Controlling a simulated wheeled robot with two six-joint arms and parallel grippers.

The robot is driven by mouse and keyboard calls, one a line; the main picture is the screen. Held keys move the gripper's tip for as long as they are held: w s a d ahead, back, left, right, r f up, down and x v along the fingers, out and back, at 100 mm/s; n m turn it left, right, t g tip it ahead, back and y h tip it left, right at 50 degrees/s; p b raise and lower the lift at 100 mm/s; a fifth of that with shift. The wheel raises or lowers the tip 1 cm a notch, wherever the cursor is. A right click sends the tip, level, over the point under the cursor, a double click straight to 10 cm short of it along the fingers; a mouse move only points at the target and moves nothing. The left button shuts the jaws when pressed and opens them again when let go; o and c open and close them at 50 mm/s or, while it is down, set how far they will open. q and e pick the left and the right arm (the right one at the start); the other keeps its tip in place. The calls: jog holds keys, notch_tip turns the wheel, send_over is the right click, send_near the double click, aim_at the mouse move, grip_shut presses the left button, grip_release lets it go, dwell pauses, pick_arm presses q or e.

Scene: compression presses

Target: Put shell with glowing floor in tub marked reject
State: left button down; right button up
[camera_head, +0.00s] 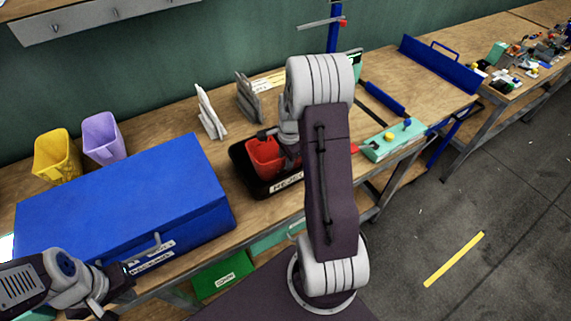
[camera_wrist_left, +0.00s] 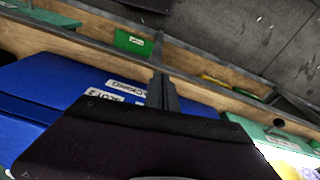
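A red open-topped shell (camera_head: 264,157) sits in the black tub (camera_head: 246,177), whose front label reads REJECT. The label is partly covered by my right arm. The shell's inner floor cannot be made out, so I cannot tell whether it glows. My right gripper (camera_head: 283,137) is at the shell's upper right edge; its fingers are mostly hidden by my arm, so its grip cannot be told. My left gripper (camera_head: 128,277) is in front of the blue box at lower left. In the left wrist view its fingers (camera_wrist_left: 160,50) appear together, with nothing between them.
A large blue labelled box (camera_head: 125,205) stands left of the tub. Yellow (camera_head: 57,155) and purple (camera_head: 103,138) containers stand behind it. White upright plates (camera_head: 210,112) stand behind the tub. A teal panel with knobs (camera_head: 393,140) is to the right. A green bin (camera_head: 222,275) is below the bench edge.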

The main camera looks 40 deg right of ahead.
notch_tip(320, 180, up, 9)
jog(key=s, duration=0.1)
jog(key=s+a+f+n, duration=0.1)
jog(key=s+a+n, duration=0.4)
jog(key=a+n, duration=0.4)
jog(key=s+a+f+n, duration=0.2)
jog(key=s+a+n, duration=0.4)
jog(key=a+n, duration=0.3)
jog(key=shift+s+f+n+p, duration=0.15)
jog(key=shift+n+p, duration=0.15)
jog(key=shift+n, duration=0.2)
